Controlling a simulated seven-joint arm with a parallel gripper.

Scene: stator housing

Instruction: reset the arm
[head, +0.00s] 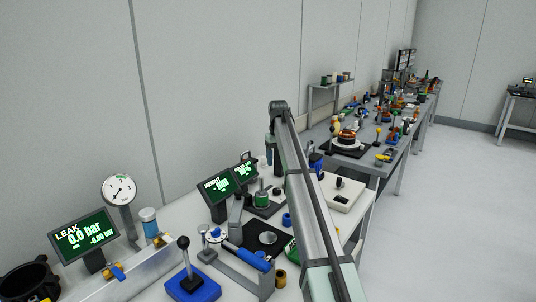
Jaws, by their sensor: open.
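My arm rises from the bottom right, slanting up and left across the bench to a dark joint near the picture's middle. From that joint a short grey-green end part hangs down, with my gripper (268,158) at its lower end, small and partly lost against the things behind it. I see nothing held in it. It hangs over the back of the white bench (185,216), apart from the green-topped part (262,194) below it. My arm hides part of the bench. No stator housing can be made out clearly.
On the bench stand a leak display (83,233), a dial gauge (119,190), a height display (217,187), a blue-based lever (192,287) and a white box (342,190). A crowded second table (385,168) stands beyond. The floor (465,210) at right is clear.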

